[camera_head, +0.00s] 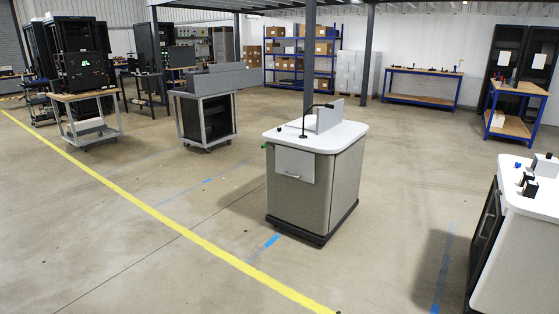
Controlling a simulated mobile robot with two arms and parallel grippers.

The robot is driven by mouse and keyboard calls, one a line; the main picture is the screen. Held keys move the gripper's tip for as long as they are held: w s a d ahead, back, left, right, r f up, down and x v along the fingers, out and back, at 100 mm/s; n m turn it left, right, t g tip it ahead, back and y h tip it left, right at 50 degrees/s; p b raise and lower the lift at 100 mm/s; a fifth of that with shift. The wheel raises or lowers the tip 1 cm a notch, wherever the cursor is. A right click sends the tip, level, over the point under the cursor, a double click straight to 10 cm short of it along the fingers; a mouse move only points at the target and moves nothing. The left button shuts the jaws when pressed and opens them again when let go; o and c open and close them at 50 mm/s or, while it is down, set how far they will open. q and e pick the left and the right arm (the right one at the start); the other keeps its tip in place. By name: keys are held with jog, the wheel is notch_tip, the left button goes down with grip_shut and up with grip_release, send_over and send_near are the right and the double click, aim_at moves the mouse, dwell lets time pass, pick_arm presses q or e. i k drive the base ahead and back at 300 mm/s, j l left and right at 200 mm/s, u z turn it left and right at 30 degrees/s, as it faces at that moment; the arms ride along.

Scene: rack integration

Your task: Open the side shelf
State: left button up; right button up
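A grey cart (337,190) with a white top stands on the floor near the middle of the head view. A light grey panel (294,163) with a small handle (292,175) hangs flat against its near left side, below the top's edge. It looks like a side shelf folded down. A small green part (265,147) shows beside the panel's upper left. A black gooseneck lamp or microphone (305,122) and an upright grey plate stand on the top. Neither of my grippers is in view.
A second white-topped cart (535,195) with small items stands at the right edge. Wheeled carts (206,112) and racks stand at the left. A blue shelf with boxes (298,60) and blue workbenches (422,84) are at the back. Floor around the middle cart is clear.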

aim_at(295, 163)
jog(key=i+l+z, duration=0.1)
jog(key=i+z, duration=0.15)
jog(key=i, duration=2.15)
